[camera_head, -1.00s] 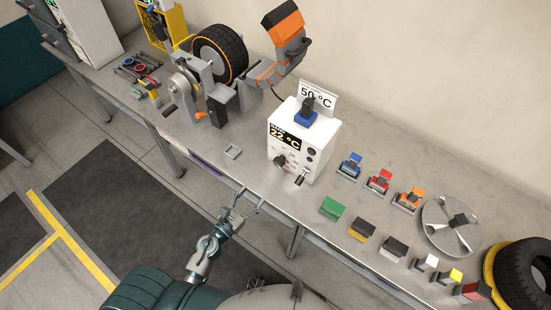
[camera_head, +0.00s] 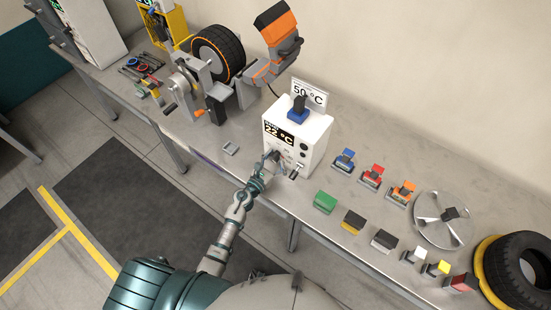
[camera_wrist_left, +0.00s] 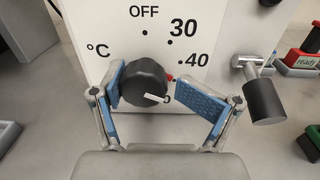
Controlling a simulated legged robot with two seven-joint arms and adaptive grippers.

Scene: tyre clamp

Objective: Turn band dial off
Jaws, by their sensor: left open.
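The band dial is a black round knob (camera_wrist_left: 144,82) with a white pointer, on the front of the white control box (camera_head: 312,138). The printed scale shows OFF at the top, with 30 and 40 to the right. The knob's pointer aims to the lower right, near a label partly hidden by my finger. My left gripper (camera_wrist_left: 158,92) is open, its blue-padded fingers on either side of the knob. The left pad is close to the knob; contact is unclear. In the head view the left gripper (camera_head: 270,160) is at the box front and covers the knob. My right gripper is not in view.
A lever with a black handle (camera_wrist_left: 264,96) sticks out right of the dial. The box display (camera_head: 279,134) reads 22 °C, and a sign (camera_head: 308,93) reads 50 °C. Coloured blocks (camera_head: 325,202) stand to the right.

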